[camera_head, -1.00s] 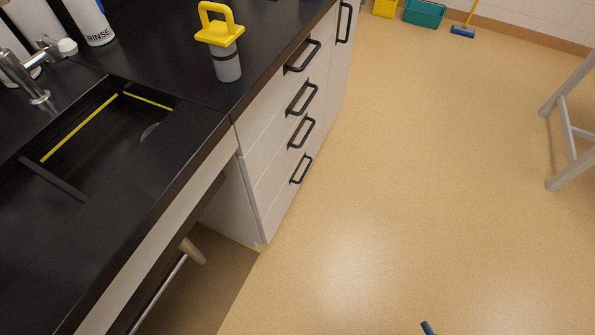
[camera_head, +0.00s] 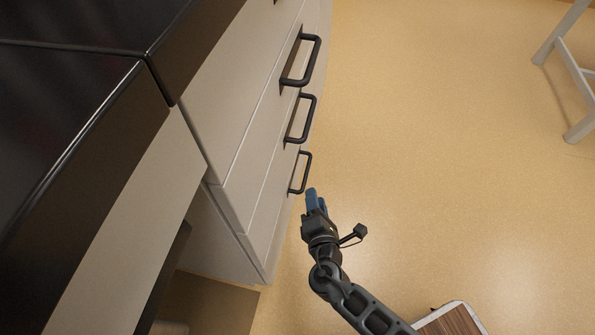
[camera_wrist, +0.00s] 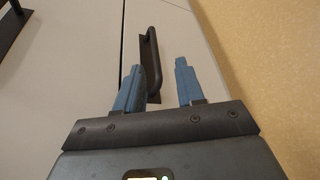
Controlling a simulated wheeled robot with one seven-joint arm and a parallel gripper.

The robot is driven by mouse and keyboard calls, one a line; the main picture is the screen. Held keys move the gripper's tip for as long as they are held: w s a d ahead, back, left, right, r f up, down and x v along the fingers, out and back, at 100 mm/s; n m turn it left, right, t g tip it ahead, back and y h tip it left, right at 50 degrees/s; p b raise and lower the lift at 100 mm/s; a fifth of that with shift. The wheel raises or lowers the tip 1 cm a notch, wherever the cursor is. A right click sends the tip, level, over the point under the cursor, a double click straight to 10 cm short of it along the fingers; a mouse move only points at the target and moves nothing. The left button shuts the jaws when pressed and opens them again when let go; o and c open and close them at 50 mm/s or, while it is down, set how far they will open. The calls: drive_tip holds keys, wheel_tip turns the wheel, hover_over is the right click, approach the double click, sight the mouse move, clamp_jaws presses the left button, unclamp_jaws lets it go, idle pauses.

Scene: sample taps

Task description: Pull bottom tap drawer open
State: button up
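The bottom drawer (camera_head: 266,228) is the lowest of the pale cabinet fronts in the head view and looks shut. Its black bar handle (camera_head: 304,172) stands out from the front. My gripper (camera_head: 314,197), with blue fingers, is just below and to the right of this handle, seemingly a little apart from it. In the wrist view my gripper (camera_wrist: 158,66) is open, its fingers spread. A black handle (camera_wrist: 152,62) shows ahead, with its near end between the fingers in the picture. I cannot tell whether a finger touches it.
Two more handles, the middle one (camera_head: 301,118) and a higher one (camera_head: 302,56), stick out above. The black countertop (camera_head: 70,100) overhangs at left. The tan floor (camera_head: 430,150) to the right is clear up to a pale stool or table leg (camera_head: 562,60).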

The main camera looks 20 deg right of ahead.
drive_tip(key=shift+n, duration=0.3)
drive_tip(key=shift+w+a+r+b+x, duration=0.15)
drive_tip(key=shift+b+x, duration=0.25)
drive_tip(key=shift+x, duration=1.15)
drive_tip(key=shift+a+b+x, duration=0.15)
drive_tip(key=shift+b+x, duration=0.2)
drive_tip(key=shift+x, duration=1.25)
drive_tip(key=shift+w+a+r+b+x, duration=0.15)
drive_tip(key=shift+b+x, duration=0.25)
drive_tip(key=shift+x, duration=1.15)
drive_tip(key=shift+s+f, duration=0.1)
clamp_jaws()
